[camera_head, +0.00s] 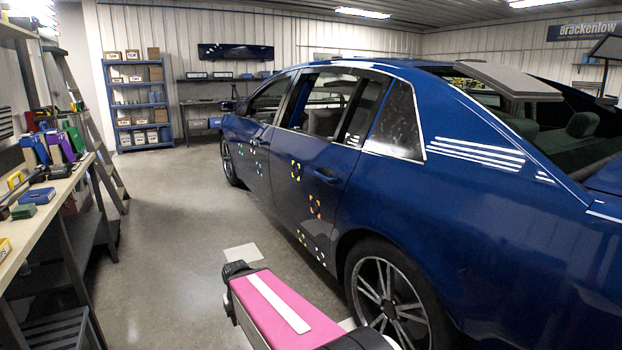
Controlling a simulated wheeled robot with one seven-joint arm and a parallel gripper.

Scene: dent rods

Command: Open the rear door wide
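The blue car (480,215) stands on the right, its side facing me and its front pointing to the back left. Its rear door (330,205) is in the middle of the view and looks flush with the body; I cannot tell whether it is slightly ajar. The door handle (327,176) sits high on the door, toward its rear edge. Colored corner marks are on the door panel. My pink arm link (275,308) with a white strip reaches in at the bottom center, in front of the rear wheel. My gripper is not visible.
A workbench (50,205) with tools and boxes runs along the left, with a ladder (85,120) behind it. Blue shelves (140,103) stand at the back wall. The floor (185,215) between bench and car is clear. The rear wheel (388,300) is close at lower right.

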